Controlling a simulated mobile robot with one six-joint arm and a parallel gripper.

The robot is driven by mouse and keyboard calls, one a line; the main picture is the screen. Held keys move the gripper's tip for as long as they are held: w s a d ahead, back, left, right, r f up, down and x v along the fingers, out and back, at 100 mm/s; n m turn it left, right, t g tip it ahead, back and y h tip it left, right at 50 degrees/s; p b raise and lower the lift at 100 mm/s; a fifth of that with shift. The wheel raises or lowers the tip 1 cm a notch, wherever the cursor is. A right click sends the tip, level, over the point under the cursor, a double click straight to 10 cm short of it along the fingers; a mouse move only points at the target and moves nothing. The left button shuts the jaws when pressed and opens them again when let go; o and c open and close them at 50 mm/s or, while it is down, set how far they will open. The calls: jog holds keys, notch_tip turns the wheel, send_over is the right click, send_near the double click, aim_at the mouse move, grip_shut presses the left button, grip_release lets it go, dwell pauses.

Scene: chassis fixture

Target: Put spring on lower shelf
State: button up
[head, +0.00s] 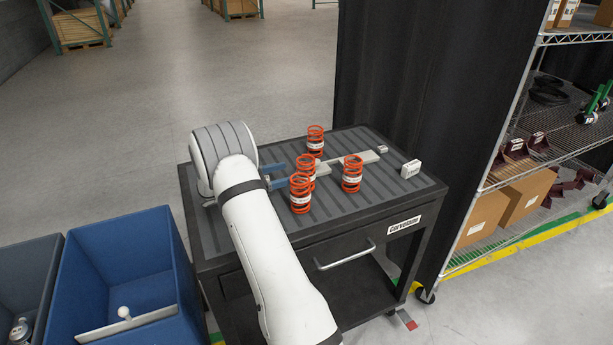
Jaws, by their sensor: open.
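Several orange coil springs with white labels stand upright on the black cart's ribbed top (400,195): a back one (315,135), a middle one (309,160), a front one (300,196) and a right one (352,174). The middle and front springs overlap in the view. My gripper (276,176), with blue fingers, is open, just left of the middle and front springs. No spring shows between its fingers. The cart's lower shelf (365,312) is partly visible below the drawer, with nothing seen on it. My arm hides the cart's front left.
A wire rack (500,178) with boxes stands at right. A black curtain (425,80) hangs behind the cart.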

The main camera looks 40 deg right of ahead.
aim_at(301, 170)
jog(key=x, duration=0.2)
jog(key=p+x, duration=0.1)
jog(key=x, duration=0.3)
jog(key=shift+s+d+f, duration=0.1)
jog(key=shift+s+f, duration=0.05)
jog(key=shift+f, duration=0.1)
jog(key=shift+c, duration=0.2)
jog(key=c, duration=1)
